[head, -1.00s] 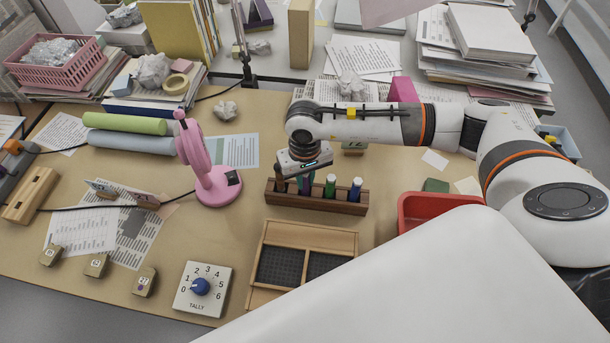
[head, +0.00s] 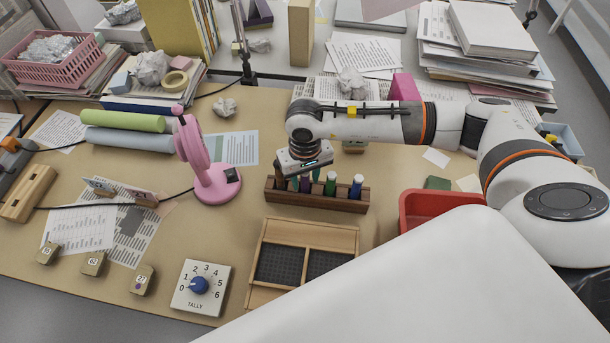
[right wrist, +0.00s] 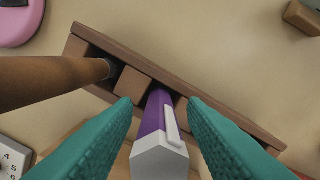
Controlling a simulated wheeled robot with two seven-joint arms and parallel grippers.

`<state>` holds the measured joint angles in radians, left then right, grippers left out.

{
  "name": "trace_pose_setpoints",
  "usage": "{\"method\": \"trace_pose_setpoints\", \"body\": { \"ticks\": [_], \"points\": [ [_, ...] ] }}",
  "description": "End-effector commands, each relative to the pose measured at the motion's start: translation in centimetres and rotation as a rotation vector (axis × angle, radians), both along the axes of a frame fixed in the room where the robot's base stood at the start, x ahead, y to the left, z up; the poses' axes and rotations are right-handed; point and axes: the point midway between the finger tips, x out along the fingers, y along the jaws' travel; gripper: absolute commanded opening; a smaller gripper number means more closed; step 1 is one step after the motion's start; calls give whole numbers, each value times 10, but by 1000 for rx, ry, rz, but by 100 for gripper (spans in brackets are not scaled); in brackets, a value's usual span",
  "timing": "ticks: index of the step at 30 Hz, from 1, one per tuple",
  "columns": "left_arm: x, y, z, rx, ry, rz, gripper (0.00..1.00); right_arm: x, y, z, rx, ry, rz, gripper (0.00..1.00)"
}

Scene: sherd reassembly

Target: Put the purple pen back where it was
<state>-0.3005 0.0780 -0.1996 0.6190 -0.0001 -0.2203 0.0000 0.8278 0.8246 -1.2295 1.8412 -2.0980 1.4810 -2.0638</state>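The purple pen (right wrist: 155,112) stands in a slot of the brown wooden pen rack (right wrist: 190,66), its pale end toward the camera in the right wrist view. My right gripper (right wrist: 158,104) has its two teal fingers spread either side of the pen, with a visible gap on each side. In the head view the right gripper (head: 305,182) is over the left half of the rack (head: 318,201) and partly hides the pen. My left gripper is not in view.
A wooden tray with dark compartments (head: 303,232) lies in front of the rack. A red bin (head: 408,217) is to the right, a pink lamp-like stand (head: 212,182) to the left. A tally dial (head: 200,287) sits near the front edge.

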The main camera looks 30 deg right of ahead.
Motion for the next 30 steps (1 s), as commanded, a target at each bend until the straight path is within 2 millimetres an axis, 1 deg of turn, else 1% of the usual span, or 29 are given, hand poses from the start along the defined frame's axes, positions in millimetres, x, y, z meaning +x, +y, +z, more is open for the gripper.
{"method": "trace_pose_setpoints", "body": {
  "ticks": [4,5,6,15,18,21,24,30],
  "points": [
    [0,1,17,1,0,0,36,0,0,14,0,0,0,39],
    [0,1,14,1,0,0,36,1,0,16,1,-3,0,39],
    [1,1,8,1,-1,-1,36,2,0,21,2,-5,1,39],
    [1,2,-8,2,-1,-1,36,2,0,90,1,-6,1,39],
    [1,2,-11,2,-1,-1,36,1,0,108,1,-5,2,39],
    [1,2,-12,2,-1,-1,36,1,0,120,2,-3,1,39],
    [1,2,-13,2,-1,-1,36,1,0,126,0,-2,0,39],
    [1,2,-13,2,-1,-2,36,0,0,129,1,0,0,39]
  ]
}}
